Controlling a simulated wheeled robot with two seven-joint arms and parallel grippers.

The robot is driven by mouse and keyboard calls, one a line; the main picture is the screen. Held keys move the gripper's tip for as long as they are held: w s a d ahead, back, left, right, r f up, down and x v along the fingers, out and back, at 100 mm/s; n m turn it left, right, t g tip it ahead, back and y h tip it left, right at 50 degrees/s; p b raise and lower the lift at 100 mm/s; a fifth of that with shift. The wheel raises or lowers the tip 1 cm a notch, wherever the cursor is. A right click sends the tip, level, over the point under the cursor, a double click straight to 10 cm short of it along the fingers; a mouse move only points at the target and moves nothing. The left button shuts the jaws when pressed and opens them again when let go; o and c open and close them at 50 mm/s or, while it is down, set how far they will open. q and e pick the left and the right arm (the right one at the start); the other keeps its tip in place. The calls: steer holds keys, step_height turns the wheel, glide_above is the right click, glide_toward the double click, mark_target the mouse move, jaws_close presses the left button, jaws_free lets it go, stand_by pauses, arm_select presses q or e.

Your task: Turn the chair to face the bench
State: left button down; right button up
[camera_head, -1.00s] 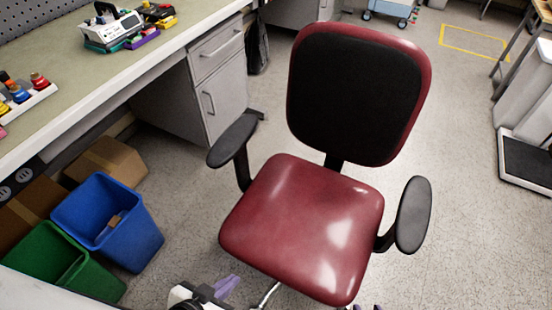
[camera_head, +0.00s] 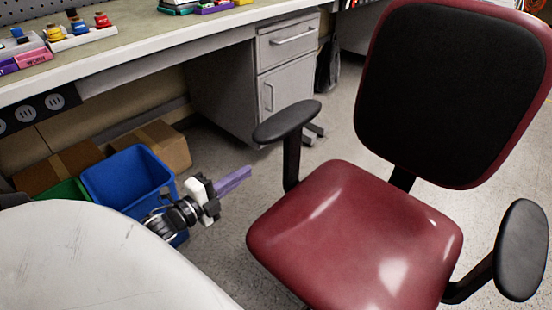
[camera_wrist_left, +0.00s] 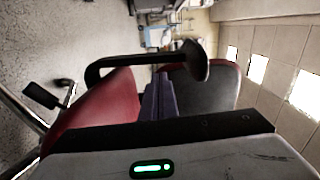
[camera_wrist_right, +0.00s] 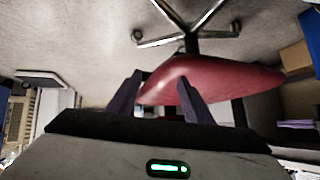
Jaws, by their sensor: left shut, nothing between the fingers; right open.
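The chair (camera_head: 360,235) has a red seat, a black-backed backrest (camera_head: 440,90) and two black armrests. In the head view its seat points toward me and the bench (camera_head: 130,55) runs along its left. My left gripper (camera_head: 236,179) has purple fingers, shut and empty, left of the seat and below the near armrest (camera_head: 287,121), apart from the seat. In the left wrist view the closed fingers (camera_wrist_left: 158,95) point toward the seat and backrest. My right gripper is outside the head view; in the right wrist view its open fingers (camera_wrist_right: 158,95) have the red seat (camera_wrist_right: 210,82) beyond them.
A blue bin (camera_head: 128,178), a green bin (camera_head: 68,190) and cardboard boxes (camera_head: 160,143) stand under the bench at left. A drawer cabinet (camera_head: 287,65) stands behind the armrest. Chair legs with casters (camera_wrist_right: 190,32) show in the right wrist view.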

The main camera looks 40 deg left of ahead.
arm_select(q)
steer(key=w+b, duration=0.4)
steer(key=w, duration=1)
steer(key=shift+w+r+m, duration=0.15)
steer(key=shift+r+m, duration=0.05)
steer(key=shift+m, duration=0.2)
arm_select(e)
steer(key=shift+n+g+y, duration=0.4)
steer(key=shift+n+g, duration=0.2)
steer(key=shift+g, duration=0.2)
steer(key=shift+w+a+f, duration=0.25)
steer(key=shift+a+f, duration=0.35)
steer(key=shift+f, duration=0.2)
steer(key=shift+w+a+f, duration=0.2)
steer(key=shift+a+f, duration=0.4)
steer(key=shift+f, duration=0.15)
arm_select(q)
steer(key=shift+a, duration=0.1)
steer(key=shift+w, duration=0.1)
arm_select(e)
steer(key=shift+f, duration=0.1)
